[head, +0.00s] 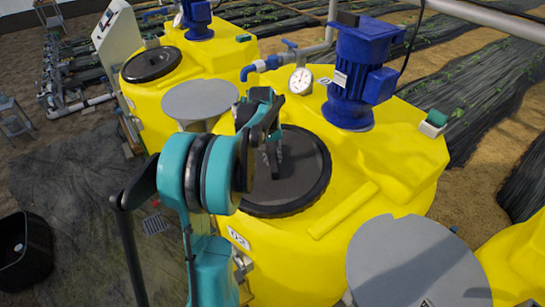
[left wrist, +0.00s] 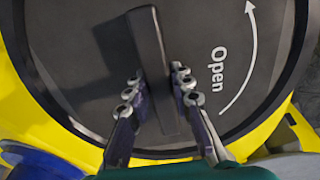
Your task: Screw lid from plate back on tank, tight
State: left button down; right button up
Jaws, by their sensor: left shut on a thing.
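The black round lid (head: 305,185) lies over the opening on top of the middle yellow tank (head: 385,150). In the left wrist view the lid (left wrist: 75,75) fills most of the picture, with a raised bar handle across it and a white curved arrow marked "Open". My left gripper (head: 272,158) reaches down to the lid's middle. In the left wrist view my left gripper (left wrist: 155,88) has its fingers on both sides of the bar handle (left wrist: 150,60), shut on it. Whether the thread is engaged cannot be seen. My right gripper is not in view.
An empty grey round plate (head: 415,265) stands at front right, another (head: 200,100) at left. A blue motor (head: 362,75) and a gauge (head: 301,80) stand behind the lid. Another yellow tank with a black lid (head: 151,64) is at back left. A black bin (head: 25,250) sits far left.

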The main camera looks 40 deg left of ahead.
pick_arm(q)
jog(key=shift+w+f+b, duration=0.1)
jog(key=shift+f+b, duration=0.35)
jog(key=shift+f, duration=0.15)
jog(key=shift+f+b, duration=0.2)
jog(key=shift+b, duration=0.15)
dwell(0.9)
jog(key=c, duration=1.3)
grip_release()
jog(key=shift+d, duration=0.1)
jog(key=o, duration=0.4)
grip_shut()
